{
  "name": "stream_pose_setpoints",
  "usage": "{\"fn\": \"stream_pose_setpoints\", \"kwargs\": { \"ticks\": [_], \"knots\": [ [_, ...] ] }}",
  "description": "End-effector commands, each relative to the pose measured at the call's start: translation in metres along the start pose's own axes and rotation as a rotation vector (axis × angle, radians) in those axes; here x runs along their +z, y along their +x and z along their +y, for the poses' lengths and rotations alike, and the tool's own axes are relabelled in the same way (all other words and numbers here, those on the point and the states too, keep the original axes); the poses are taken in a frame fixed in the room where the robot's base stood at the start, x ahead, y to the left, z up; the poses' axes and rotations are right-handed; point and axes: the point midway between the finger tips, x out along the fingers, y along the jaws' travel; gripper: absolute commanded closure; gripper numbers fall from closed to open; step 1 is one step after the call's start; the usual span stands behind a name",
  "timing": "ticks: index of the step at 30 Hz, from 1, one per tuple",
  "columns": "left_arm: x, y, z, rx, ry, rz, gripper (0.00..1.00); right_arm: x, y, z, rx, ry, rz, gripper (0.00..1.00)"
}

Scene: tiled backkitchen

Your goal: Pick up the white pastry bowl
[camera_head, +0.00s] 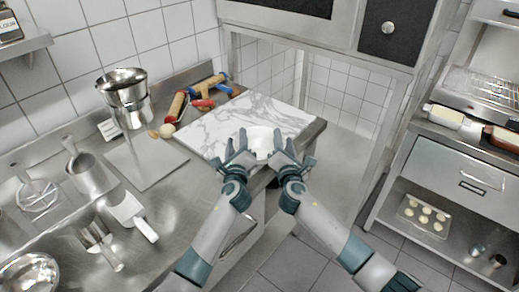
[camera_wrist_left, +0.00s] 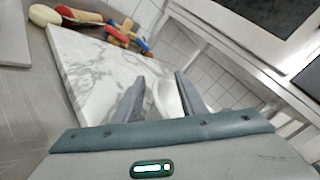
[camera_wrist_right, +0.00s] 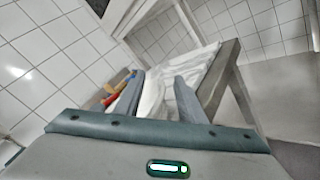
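The white pastry bowl (camera_head: 261,141) sits at the front right part of the marble slab, between my two grippers. My left gripper (camera_head: 237,146) is at the bowl's left side with its fingers apart. In the left wrist view the bowl (camera_wrist_left: 168,99) shows between the fingers, nearer the right one. My right gripper (camera_head: 285,147) is at the bowl's right side, fingers also apart. In the right wrist view the bowl (camera_wrist_right: 152,98) shows between the fingers, nearer the left one. I cannot tell whether any finger touches it. The bowl's lower part is hidden.
The marble slab (camera_head: 215,130) lies on the steel counter. Rolling pins (camera_head: 175,107) and other coloured tools lie at its back left. Metal funnels (camera_head: 123,88), a scoop (camera_head: 90,173) and a steel bowl (camera_head: 30,275) stand left. A shelf unit (camera_head: 455,165) is right.

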Motion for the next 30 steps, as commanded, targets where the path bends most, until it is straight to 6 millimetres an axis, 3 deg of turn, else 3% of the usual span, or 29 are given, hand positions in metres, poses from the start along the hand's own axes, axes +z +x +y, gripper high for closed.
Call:
{"fn": "stream_pose_setpoints", "kwargs": {
  "ticks": [10, 15, 30],
  "knots": [
    [0.0002, 0.0024, -0.0002, 0.0, 0.0, 0.0, 0.62, 0.0, 0.0023, -0.0001, 0.0, 0.0, 0.0, 0.64],
    [0.0001, 0.0023, 0.0002, 0.001, 0.0, 0.0, 1.0, -0.0002, 0.0021, -0.0005, -0.001, 0.0, 0.0, 1.0],
    [0.0031, 0.0022, -0.0017, 0.003, 0.002, 0.0, 1.0, 0.0029, 0.0018, 0.0025, -0.001, -0.002, 0.0, 1.0]
  ]
}}
